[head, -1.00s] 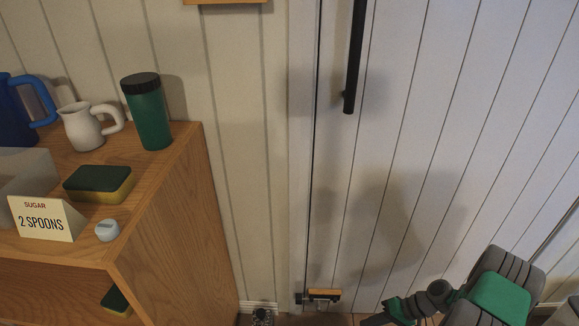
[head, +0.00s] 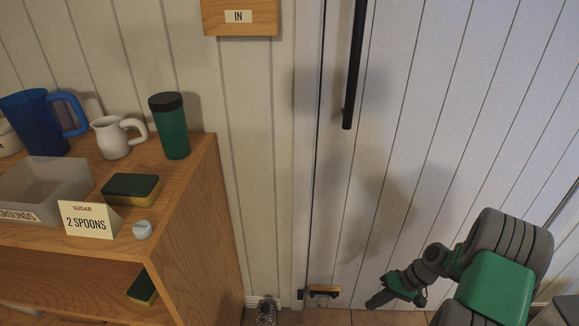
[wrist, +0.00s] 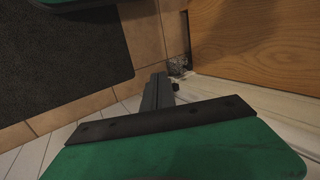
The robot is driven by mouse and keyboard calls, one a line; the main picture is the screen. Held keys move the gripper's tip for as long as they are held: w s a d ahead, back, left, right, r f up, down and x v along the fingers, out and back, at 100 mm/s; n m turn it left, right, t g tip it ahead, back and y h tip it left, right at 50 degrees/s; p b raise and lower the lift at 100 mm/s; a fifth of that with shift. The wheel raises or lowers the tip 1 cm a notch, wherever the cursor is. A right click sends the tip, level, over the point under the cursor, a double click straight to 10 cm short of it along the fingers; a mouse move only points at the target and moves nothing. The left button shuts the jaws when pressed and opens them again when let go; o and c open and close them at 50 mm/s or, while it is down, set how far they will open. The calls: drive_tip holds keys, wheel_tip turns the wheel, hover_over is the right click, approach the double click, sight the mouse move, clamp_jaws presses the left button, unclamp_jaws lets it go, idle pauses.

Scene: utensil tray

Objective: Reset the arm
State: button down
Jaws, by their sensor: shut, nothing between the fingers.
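My gripper (head: 382,299) is at the lower right of the head view, low in front of the white door (head: 440,110). It points down and to the left, with nothing between its fingers. In the wrist view my gripper's dark fingers (wrist: 158,95) are together above the floor, near the lower side of the wooden cabinet. My gripper touches nothing that I can see.
A wooden cabinet (head: 200,215) on the left carries a blue pitcher (head: 35,120), white mug (head: 115,138), green tumbler (head: 172,125), grey bin (head: 60,185), sponge (head: 130,188) and sugar card (head: 88,220). A dark mat (wrist: 60,60) lies on the tiles. A black door handle (head: 352,70) hangs above.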

wheel_tip(320, 180, up, 19)
drive_tip(key=w+a+h+p, duration=0.1)
drive_tip(key=a+h+p, duration=0.15)
drive_tip(key=p, duration=0.55)
drive_tip(key=s+a+r+t+h+p, duration=0.1)
drive_tip(key=r+p, duration=0.4)
drive_tip(key=r, duration=0.6)
drive_tip(key=s+a+r+t+h+p, duration=0.1)
drive_tip(key=s+a+r+p, duration=0.3)
drive_tip(key=r, duration=0.8)
drive_tip(key=s+a+r+t+h+p, duration=0.1)
drive_tip(key=s+r+p, duration=0.5)
drive_tip(key=r, duration=0.6)
drive_tip(key=shift+a+h+p, duration=0.75)
drive_tip(key=shift+a+p, duration=0.3)
drive_tip(key=shift+p, duration=0.1)
drive_tip(key=shift+s+d+r, duration=0.1)
drive_tip(key=shift+s+d, duration=0.15)
drive_tip(key=shift+d, duration=0.1)
